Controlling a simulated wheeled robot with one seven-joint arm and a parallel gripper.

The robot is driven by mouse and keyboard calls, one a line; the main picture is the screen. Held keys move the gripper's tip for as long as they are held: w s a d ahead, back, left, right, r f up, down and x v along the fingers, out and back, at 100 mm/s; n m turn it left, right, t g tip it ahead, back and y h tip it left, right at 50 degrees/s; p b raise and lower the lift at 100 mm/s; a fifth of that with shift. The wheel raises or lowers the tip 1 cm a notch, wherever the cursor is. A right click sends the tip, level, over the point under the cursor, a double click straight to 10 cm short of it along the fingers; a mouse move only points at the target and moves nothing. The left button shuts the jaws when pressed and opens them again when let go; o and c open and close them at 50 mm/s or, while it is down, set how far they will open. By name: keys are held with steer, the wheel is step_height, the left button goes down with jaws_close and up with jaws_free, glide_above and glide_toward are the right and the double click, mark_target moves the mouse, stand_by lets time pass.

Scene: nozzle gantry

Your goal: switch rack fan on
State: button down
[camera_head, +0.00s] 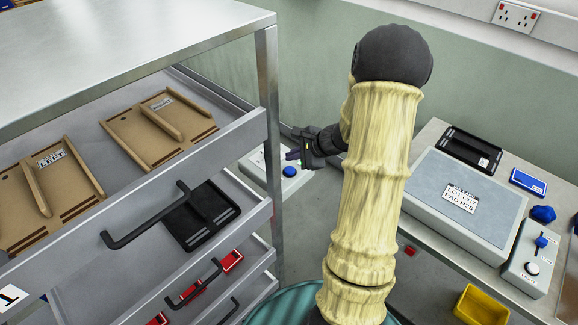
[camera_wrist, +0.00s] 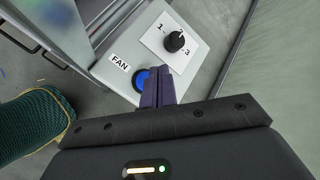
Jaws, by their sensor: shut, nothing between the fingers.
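A pale control box labelled FAN (camera_wrist: 108,75) stands beside the metal rack; it also shows in the head view (camera_head: 256,168). It carries a round blue button (camera_wrist: 141,80), seen in the head view (camera_head: 289,171) too. Beside the button, a black rotary knob (camera_wrist: 174,40) sits on a white plate marked 1 and 3. My gripper (camera_wrist: 159,72) is shut and empty, its purple fingers together over the box. They partly cover the button's right side in the wrist view. In the head view my gripper (camera_head: 293,155) is just above the button; contact cannot be told.
A drawer rack (camera_head: 262,90) with open drawers stands left; a drawer handle (camera_head: 150,215) sticks out. A right-hand bench holds a grey pad box (camera_head: 465,205), a black tray (camera_head: 470,148) and a switch box (camera_head: 530,255). A yellow bin (camera_head: 480,305) sits low right.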

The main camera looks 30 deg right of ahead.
steer(key=shift+r+p, duration=0.6)
steer(key=shift+r, duration=0.7)
